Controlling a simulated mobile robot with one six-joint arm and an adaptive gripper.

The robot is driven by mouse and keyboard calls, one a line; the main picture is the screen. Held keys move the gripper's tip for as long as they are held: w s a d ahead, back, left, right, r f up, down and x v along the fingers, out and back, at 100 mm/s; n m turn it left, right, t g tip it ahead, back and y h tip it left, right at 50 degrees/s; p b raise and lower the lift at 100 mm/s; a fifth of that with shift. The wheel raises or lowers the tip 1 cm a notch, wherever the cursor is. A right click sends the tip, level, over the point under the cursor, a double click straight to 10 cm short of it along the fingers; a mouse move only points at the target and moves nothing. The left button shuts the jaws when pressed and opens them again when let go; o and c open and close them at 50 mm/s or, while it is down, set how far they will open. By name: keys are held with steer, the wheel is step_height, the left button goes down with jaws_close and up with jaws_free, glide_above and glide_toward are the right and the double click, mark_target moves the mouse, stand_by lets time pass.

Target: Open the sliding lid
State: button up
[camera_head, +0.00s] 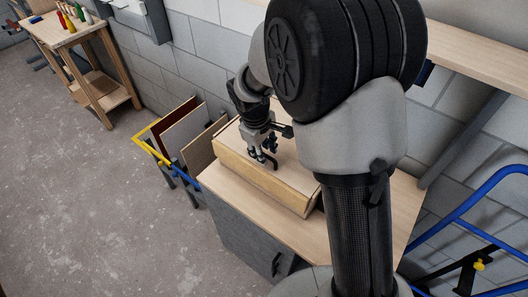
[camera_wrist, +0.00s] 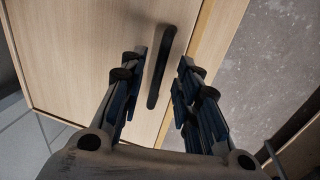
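A pale wooden box (camera_head: 248,178) sits on the wooden top of a cabinet. Its flat sliding lid (camera_head: 291,173) covers the top in what I can see, and my arm hides part of it. In the wrist view the lid (camera_wrist: 80,45) fills the left and middle, with a box edge strip (camera_wrist: 213,32) to its right. A dark bar handle (camera_wrist: 160,68) stands on the lid near that edge. My gripper (camera_wrist: 157,74) is open, with one finger on each side of the handle and visible gaps to both. In the head view my gripper (camera_head: 264,157) is low over the lid.
The box rests on a grey cabinet's wooden worktop (camera_head: 225,192). Panels stand in a rack with a yellow rail (camera_head: 150,148) to the left. A wall shelf (camera_head: 470,35) and blue tubular frame (camera_head: 470,208) are at the right. Open concrete floor (camera_head: 75,190) lies left.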

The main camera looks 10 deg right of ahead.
steer(key=shift+f, duration=0.2)
jaws_close()
stand_by(0.3)
stand_by(0.4)
